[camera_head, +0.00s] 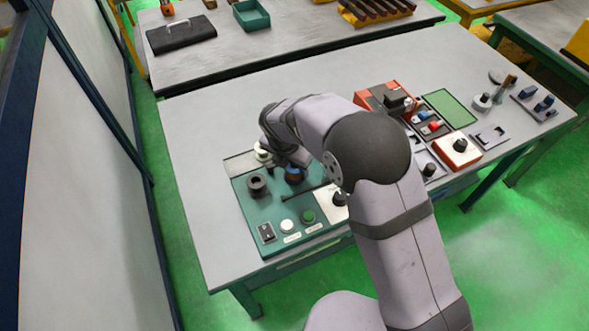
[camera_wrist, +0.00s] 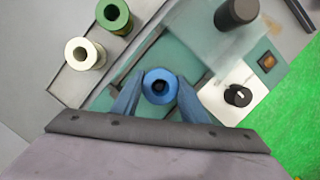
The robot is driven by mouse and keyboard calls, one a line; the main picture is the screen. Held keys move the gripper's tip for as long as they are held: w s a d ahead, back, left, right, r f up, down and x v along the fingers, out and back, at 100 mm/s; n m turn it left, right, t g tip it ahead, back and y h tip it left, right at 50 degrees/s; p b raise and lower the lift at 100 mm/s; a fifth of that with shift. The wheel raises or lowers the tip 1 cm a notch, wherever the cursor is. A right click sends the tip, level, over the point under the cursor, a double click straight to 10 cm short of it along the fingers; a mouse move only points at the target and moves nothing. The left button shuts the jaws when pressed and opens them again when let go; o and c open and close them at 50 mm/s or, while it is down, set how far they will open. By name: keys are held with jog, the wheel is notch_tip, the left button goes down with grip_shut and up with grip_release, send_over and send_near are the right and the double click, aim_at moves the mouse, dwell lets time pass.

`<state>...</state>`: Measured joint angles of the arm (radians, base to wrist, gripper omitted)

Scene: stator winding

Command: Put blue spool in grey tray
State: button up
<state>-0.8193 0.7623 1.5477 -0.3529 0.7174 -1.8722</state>
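The blue spool (camera_wrist: 160,86) stands upright between the two fingers of my gripper (camera_wrist: 160,82) in the wrist view. A narrow gap seems to show beside each finger, so the gripper looks open around the spool. In the head view the blue spool (camera_head: 294,174) is on the teal board, with my gripper (camera_head: 287,163) just above it and partly covering it. The grey tray (camera_wrist: 72,84) lies at the upper left of the wrist view and holds a white spool (camera_wrist: 84,54) and a green spool (camera_wrist: 114,15). The tray also shows in the head view (camera_head: 238,163).
The teal board (camera_head: 279,214) carries a black cylinder (camera_head: 257,185), buttons and a white plate with a black knob (camera_wrist: 237,95). Orange boxes (camera_head: 460,152) and other fixtures stand right of my arm. The table's left part (camera_head: 205,200) is bare.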

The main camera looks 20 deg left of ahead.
jog(key=shift+r, duration=0.1)
jog(key=shift+c, duration=0.4)
jog(key=shift+r, duration=0.5)
notch_tip(320, 180, up, 9)
jog(key=b, duration=0.3)
jog(key=w+f+n+y+p, duration=0.1)
jog(key=w+f+n, duration=0.15)
jog(key=w, duration=0.55)
jog(key=w+f+n, duration=0.1)
jog(key=w+n, duration=0.2)
jog(key=w, duration=0.6)
jog(key=shift+m, duration=0.25)
jog(key=shift+s+a+f, duration=0.1)
jog(key=shift+a+f, duration=0.1)
jog(key=shift+f, duration=0.9)
jog(key=shift+a+f, duration=0.2)
jog(key=shift+f, duration=0.85)
jog(key=shift+f+p, duration=0.7)
jog(key=shift+f, duration=1.95)
jog(key=shift+f, duration=0.1)
